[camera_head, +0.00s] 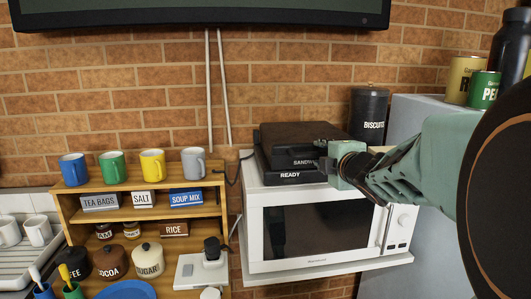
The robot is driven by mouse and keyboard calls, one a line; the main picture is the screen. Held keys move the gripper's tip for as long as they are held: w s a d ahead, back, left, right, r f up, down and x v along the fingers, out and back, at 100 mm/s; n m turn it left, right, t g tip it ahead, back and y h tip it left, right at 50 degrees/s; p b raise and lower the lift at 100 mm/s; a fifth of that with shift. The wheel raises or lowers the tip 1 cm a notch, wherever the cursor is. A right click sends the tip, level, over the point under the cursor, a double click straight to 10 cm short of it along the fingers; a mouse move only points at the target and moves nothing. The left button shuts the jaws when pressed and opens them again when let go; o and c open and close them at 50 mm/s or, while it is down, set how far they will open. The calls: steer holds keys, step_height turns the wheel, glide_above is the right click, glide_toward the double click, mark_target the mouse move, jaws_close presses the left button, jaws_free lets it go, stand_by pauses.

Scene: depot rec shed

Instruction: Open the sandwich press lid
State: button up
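The black sandwich press (277,153) sits on top of the white microwave, with its lid (290,130) lying flat over the base. White lettering reading "SANDW…" shows on its upper front, partly covered by my gripper, and "READY" shows below. My gripper (322,158) is at the press's front right corner, reaching in from the right. Its dark fingers blend with the black press, so I cannot tell their spacing or whether they touch the lid. The front right part of the press is hidden behind the gripper.
The microwave (318,225) stands on a white wall shelf. A black biscuits tin (367,115) stands behind the press, to the right. A wooden rack (130,197) with several mugs is at left. A grey cabinet (408,118) bears tins at right. A screen hangs above.

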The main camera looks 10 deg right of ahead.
steer(key=shift+c, duration=0.6)
jaws_close()
steer(key=shift+r, duration=0.15)
